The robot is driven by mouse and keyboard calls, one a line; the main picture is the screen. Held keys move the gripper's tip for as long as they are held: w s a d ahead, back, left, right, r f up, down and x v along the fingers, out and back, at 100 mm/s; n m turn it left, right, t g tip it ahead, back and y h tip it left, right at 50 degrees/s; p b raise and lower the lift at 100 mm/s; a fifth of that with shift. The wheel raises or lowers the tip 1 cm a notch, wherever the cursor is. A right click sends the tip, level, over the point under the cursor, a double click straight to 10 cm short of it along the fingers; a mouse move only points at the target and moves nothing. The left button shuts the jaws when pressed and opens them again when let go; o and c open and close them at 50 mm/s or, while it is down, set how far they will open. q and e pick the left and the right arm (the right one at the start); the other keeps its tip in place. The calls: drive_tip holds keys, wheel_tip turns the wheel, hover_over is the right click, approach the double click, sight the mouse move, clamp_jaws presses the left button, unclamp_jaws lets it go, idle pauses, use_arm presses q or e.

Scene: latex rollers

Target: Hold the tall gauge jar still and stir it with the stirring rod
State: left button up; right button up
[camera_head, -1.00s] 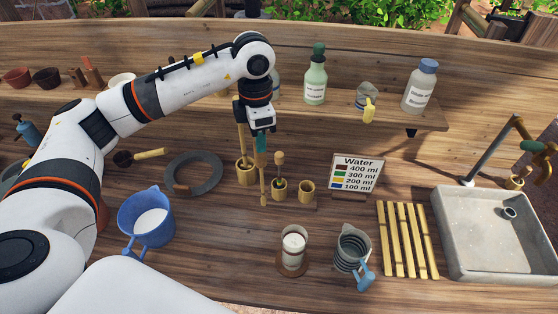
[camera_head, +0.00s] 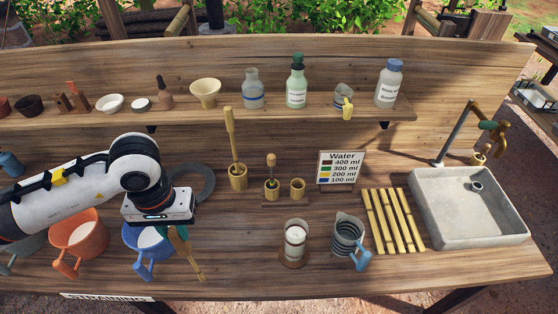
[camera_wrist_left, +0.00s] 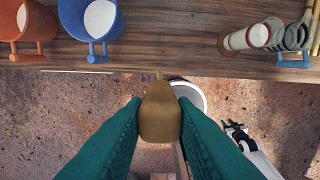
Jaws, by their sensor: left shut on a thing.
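The tall gauge jar (camera_head: 295,243) is a clear upright vessel with white contents on a round brown coaster, right of centre; it also shows in the left wrist view (camera_wrist_left: 243,38). My left gripper (camera_head: 178,236) is shut on the wooden stirring rod (camera_head: 192,259), whose lower part slants down and right over the bench's front area. In the left wrist view, the green fingers close on the rod's broad brown end (camera_wrist_left: 160,112). The gripper is left of the jar and apart from it, in front of the blue jug.
A blue jug (camera_head: 135,242) and an orange jug (camera_head: 80,236) stand at left. A striped measuring jug (camera_head: 347,236) is close right of the jar. Bamboo holders (camera_head: 238,180) stand behind. A slatted rack (camera_head: 392,220) and stone sink (camera_head: 470,235) are at right.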

use_arm(q)
drive_tip(key=shift+s+m, duration=0.25)
drive_tip(key=shift+m, duration=0.05)
drive_tip(key=shift+w, duration=0.1)
